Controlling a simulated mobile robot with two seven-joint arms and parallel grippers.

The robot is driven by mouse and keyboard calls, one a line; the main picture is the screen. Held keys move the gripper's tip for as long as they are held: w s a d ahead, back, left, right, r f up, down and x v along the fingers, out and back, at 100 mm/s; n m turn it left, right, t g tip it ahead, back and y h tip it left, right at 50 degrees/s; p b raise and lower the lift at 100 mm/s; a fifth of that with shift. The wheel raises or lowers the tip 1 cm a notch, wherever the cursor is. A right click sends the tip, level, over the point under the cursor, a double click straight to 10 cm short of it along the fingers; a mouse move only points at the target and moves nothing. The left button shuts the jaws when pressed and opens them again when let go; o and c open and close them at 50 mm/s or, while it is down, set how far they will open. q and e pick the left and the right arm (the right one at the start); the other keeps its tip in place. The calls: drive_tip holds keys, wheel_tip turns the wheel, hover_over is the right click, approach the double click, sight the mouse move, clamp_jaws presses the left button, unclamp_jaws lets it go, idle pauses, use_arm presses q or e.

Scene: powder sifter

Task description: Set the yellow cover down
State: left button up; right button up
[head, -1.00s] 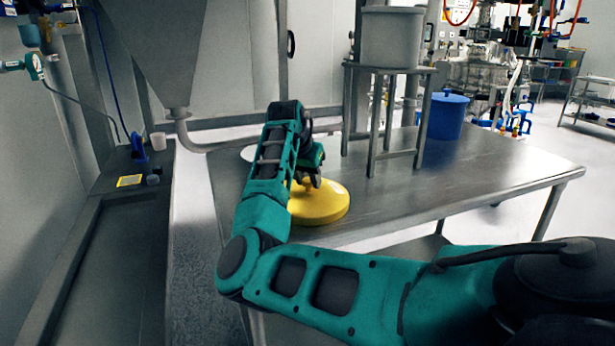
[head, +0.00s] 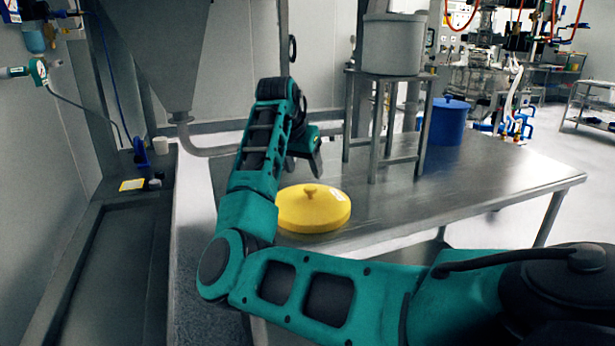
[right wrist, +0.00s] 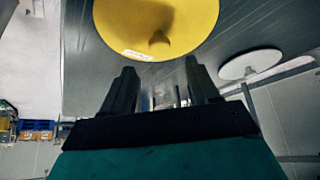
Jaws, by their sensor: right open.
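The yellow cover (head: 313,211) is a round lid with a small knob on top. It lies flat on the steel table (head: 470,180), near its front left edge. It also shows at the top of the right wrist view (right wrist: 157,20), apart from the fingers. My right gripper (head: 304,165) is above and behind the cover in the head view, and its two fingers are spread and empty. The fingers show in the right wrist view (right wrist: 160,88) with nothing between them. My left gripper is not in view.
A steel stand (head: 385,125) with a grey pot (head: 392,45) stands on the table, right of my right gripper. A blue bin (head: 447,122) is behind it. The table's right part is clear.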

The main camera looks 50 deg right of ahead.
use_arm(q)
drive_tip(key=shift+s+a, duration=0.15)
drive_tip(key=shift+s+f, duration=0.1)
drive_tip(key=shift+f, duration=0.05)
use_arm(e)
drive_tip(key=v, duration=0.5)
drive_tip(key=shift+r, duration=0.1)
drive_tip(key=shift+s, duration=0.15)
